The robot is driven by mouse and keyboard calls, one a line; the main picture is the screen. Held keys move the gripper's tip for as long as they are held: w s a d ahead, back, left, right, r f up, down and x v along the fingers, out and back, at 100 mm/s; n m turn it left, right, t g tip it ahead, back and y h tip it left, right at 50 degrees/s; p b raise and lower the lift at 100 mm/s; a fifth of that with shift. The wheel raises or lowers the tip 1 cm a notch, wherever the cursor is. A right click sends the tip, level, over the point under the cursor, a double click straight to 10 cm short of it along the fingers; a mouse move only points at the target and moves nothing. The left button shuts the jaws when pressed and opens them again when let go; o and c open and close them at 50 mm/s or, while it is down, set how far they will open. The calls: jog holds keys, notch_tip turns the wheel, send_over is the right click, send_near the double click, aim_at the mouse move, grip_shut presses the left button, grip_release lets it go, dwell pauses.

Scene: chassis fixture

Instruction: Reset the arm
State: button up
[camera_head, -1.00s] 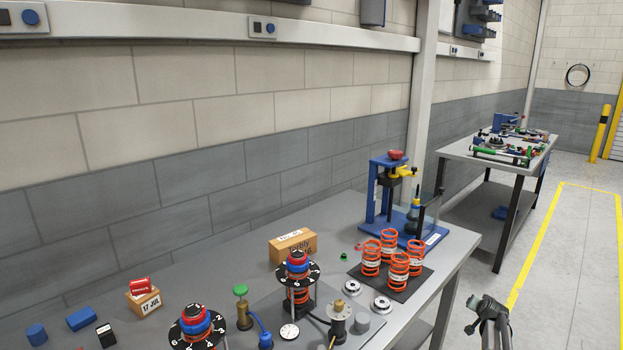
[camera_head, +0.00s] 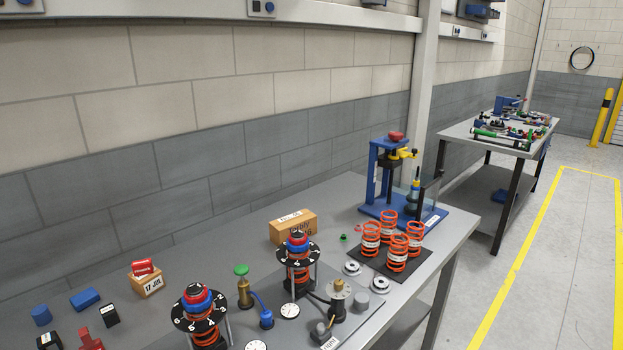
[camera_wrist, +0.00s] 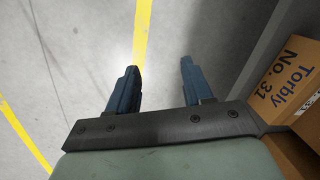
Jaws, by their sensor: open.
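My gripper (camera_wrist: 160,88) shows in the wrist view with its two dark blue fingers spread apart. Nothing is between them. Below the fingers in that view is grey floor with a yellow line. My gripper is out of the head view. The workbench (camera_head: 330,205) in the head view carries the chassis fixture, with two coil-spring stacks under numbered black discs, one at the front (camera_head: 200,308) and one further back (camera_head: 298,252).
Several orange springs stand on a black mat (camera_head: 362,262) near a blue press (camera_head: 373,180). A cardboard box marked Torbly (camera_wrist: 298,75) is at the right of the wrist view. A second table (camera_head: 455,131) stands behind. The floor at right is clear (camera_head: 560,270).

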jog(key=s+a+n+g, duration=0.2)
jog(key=s+a+g, duration=0.1)
jog(key=s, duration=0.9)
jog(key=s+a+r+n+g+h, duration=0.1)
jog(key=s+a, duration=0.4)
jog(key=s, duration=0.8)
jog(key=shift+a+n+g, duration=0.35)
jog(key=shift+n+g, duration=0.45)
jog(key=shift+g, duration=0.4)
jog(key=shift+r, duration=0.1)
